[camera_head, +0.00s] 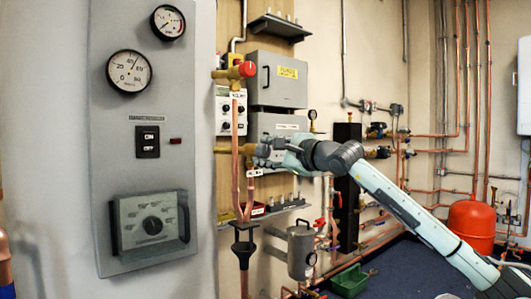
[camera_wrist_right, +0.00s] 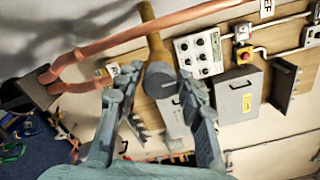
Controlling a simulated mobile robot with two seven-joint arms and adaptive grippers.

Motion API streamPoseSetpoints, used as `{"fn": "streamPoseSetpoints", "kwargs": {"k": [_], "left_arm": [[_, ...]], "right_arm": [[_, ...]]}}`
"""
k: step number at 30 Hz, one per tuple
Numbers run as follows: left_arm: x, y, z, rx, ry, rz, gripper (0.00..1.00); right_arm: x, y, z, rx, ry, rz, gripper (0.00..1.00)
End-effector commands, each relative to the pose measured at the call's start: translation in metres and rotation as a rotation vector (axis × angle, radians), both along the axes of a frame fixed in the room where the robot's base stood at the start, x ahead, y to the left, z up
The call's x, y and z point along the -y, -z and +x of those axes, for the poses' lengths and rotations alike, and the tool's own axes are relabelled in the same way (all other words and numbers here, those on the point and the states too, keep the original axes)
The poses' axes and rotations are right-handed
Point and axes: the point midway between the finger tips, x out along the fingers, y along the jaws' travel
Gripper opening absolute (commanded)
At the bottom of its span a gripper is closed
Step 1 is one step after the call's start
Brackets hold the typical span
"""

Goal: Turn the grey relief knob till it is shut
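The grey relief knob (camera_wrist_right: 160,80) is a round cap on a brass valve body (camera_wrist_right: 157,45) in the right wrist view. My right gripper (camera_wrist_right: 151,78) is open, with one finger on each side of the knob. There is a gap between the left-hand finger and the knob; I cannot tell whether the right-hand finger touches it. In the head view my right gripper (camera_head: 264,151) is at the end of the horizontal brass fitting (camera_head: 230,150) and hides the knob. My left gripper is in neither view.
A grey gauge panel (camera_head: 120,200) stands at the left. A red-knobbed brass valve (camera_head: 240,70) sits above my right gripper, near a grey box (camera_head: 278,80). Copper pipes (camera_head: 236,180) run down beside the gripper. A grey canister (camera_head: 301,250) hangs below.

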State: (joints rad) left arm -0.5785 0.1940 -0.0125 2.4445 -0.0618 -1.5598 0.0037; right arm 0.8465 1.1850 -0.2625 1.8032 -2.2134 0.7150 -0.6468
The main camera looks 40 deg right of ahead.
Motion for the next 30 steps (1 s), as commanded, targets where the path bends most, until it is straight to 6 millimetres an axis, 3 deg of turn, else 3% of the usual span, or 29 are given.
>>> {"fn": "streamPoseSetpoints", "kwargs": {"k": [3,14,30], "left_arm": [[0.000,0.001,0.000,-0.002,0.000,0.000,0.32],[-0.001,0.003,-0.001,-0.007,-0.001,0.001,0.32],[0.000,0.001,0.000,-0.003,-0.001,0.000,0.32]], "right_arm": [[0.000,0.000,0.000,0.000,0.000,0.001,0.53],[0.002,0.001,-0.005,-0.001,0.002,0.000,0.53],[0.002,0.003,-0.060,-0.005,-0.005,0.006,0.53]]}}
